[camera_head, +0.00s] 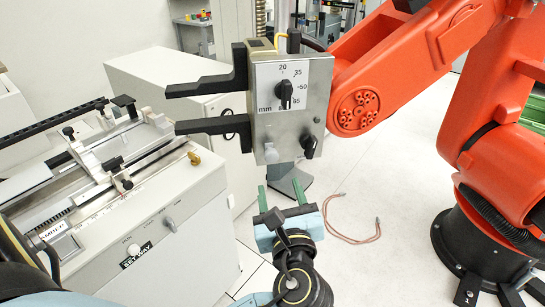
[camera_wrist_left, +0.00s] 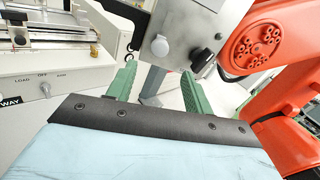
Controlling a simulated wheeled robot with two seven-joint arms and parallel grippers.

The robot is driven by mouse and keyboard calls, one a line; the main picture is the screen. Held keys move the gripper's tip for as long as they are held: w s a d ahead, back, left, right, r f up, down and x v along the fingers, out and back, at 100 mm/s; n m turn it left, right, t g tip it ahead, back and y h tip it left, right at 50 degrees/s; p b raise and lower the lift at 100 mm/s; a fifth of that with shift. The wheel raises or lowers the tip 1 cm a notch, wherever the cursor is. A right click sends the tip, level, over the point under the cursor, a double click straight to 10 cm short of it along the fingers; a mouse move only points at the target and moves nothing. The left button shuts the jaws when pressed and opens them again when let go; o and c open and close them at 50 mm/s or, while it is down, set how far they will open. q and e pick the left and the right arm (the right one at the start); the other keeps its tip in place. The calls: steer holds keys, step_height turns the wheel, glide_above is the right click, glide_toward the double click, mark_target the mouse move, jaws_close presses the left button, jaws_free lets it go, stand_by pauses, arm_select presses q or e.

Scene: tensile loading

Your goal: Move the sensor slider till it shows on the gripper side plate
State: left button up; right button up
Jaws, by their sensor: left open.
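The metal gripper side plate (camera_head: 297,108) is on the orange robot's gripper, with two black jaws (camera_head: 208,104) pointing left. It has a black pointer dial marked 20 to 65 mm. Low on the plate are a light grey knob (camera_head: 271,153) and a black knob (camera_head: 308,146); I cannot tell which part is the sensor slider. In the left wrist view, the grey knob (camera_wrist_left: 160,45) and the black knob (camera_wrist_left: 202,62) show just beyond my fingers. My left gripper (camera_head: 280,186) is open and empty below the plate, its green fingers pointing up, apart from the plate. My right gripper is not in view.
The orange robot arm (camera_head: 415,50) fills the right side, on a black base (camera_head: 480,250). A tensile testing machine (camera_head: 165,235) stands at left. A reddish cable (camera_head: 345,236) lies on the pale floor. White cabinets stand behind. The floor between machine and robot base is mostly clear.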

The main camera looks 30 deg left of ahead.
mark_target(273, 158)
arm_select(q)
steer(key=p+x, duration=0.1)
steer(key=x, duration=0.9)
steer(key=shift+w+a, duration=0.1)
steer(key=shift+w, duration=0.1)
jaws_close()
steer(key=shift+w, duration=0.1)
